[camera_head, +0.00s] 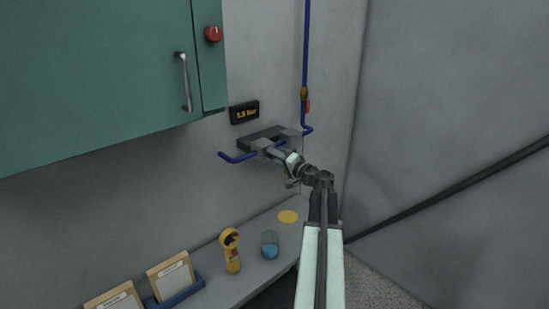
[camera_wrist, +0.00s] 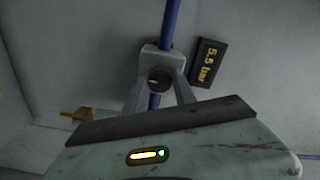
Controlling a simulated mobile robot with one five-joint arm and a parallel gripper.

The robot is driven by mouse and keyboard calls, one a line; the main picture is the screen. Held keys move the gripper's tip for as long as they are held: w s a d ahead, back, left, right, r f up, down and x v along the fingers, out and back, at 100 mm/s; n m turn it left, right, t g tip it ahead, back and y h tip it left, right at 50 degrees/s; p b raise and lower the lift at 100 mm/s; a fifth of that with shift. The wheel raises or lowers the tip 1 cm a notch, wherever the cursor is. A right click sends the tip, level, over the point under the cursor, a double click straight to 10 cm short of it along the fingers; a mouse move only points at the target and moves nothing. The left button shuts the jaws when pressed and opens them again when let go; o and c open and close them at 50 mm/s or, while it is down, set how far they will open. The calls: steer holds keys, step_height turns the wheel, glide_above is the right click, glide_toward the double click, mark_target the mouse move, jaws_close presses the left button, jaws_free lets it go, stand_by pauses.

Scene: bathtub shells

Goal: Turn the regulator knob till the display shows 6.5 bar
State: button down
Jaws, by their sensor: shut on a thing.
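The regulator (camera_head: 264,148) sits on the wall on a dark plate, with a blue pipe through it. Its dark round knob (camera_wrist: 159,78) shows in the wrist view between the fingers of my gripper (camera_wrist: 159,86). In the head view my gripper (camera_head: 285,155) reaches the front of the regulator, and the knob is hidden behind it. My gripper is shut on the knob. The black display (camera_wrist: 207,62) reads 5.5 bar in orange in the wrist view. It also shows above the regulator in the head view (camera_head: 244,112), where the digits are small.
A green cabinet (camera_head: 100,70) with a handle and a red button (camera_head: 213,34) hangs at the upper left. A blue vertical pipe (camera_head: 306,50) runs right of the display. The shelf below holds a yellow device (camera_head: 231,252), a blue-based jar (camera_head: 270,246) and a blue rack (camera_head: 180,292).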

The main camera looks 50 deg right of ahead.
steer(key=shift+m, duration=0.6)
steer(key=c, duration=1)
jaws_free()
steer(key=s, duration=0.8)
steer(key=shift+a, duration=0.3)
